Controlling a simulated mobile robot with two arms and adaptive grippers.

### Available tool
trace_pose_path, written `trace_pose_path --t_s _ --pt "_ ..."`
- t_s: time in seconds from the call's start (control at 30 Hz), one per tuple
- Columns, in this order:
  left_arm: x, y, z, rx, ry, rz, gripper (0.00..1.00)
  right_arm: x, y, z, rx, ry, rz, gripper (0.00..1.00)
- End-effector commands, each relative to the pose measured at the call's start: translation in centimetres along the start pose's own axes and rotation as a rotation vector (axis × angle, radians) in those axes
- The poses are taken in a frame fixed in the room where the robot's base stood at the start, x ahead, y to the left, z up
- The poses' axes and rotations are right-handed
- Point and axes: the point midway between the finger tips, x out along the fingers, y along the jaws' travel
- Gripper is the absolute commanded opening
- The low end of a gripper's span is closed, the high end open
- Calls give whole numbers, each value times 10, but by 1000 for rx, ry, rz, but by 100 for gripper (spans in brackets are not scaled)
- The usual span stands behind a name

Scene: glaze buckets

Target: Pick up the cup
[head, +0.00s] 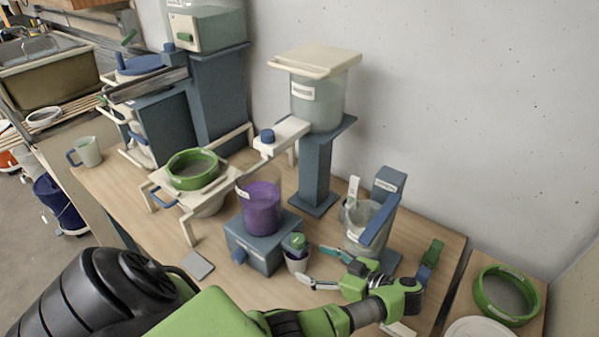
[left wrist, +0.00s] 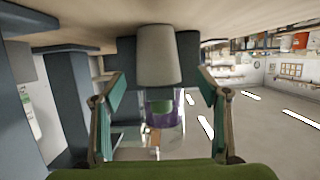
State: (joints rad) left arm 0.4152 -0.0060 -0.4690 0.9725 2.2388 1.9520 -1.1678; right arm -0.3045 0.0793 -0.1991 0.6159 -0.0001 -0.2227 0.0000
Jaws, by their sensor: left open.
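A small pale cup (head: 297,263) stands on the wooden table, right of the blue-grey block under the purple container (head: 262,208). A green and dark part (head: 294,241) sits just above its mouth. My left gripper (head: 316,267) is open to the right of the cup, its fingers pointing at it. In the left wrist view, which is upside down, the cup (left wrist: 158,55) shows centred between the spread fingers, apart from both. Whether the cup holds anything is hidden. My right gripper is not in view.
A clear pitcher (head: 364,225) on a blue stand is close behind my left gripper. A tall dispenser (head: 317,103) stands behind. A green-rimmed sieve (head: 193,169) and a blue-handled mug (head: 88,152) are left. A grey tile (head: 198,265) lies near the table's front.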

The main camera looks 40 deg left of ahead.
Motion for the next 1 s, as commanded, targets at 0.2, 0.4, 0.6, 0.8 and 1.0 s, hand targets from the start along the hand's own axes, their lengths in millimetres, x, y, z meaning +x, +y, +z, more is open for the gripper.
trace_pose_path --t_s 0.2,0.4,0.6,0.8,1.0 --pt "32 3 -1 0 5 -2 68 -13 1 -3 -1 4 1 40" --pt "50 3 2 -2 0 0 68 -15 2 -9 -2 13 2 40" --pt "50 3 3 -2 -1 0 68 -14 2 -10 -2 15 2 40" --pt "50 3 3 -2 -1 0 21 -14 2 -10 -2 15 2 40" --pt "50 3 3 -2 0 1 19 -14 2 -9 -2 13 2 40"
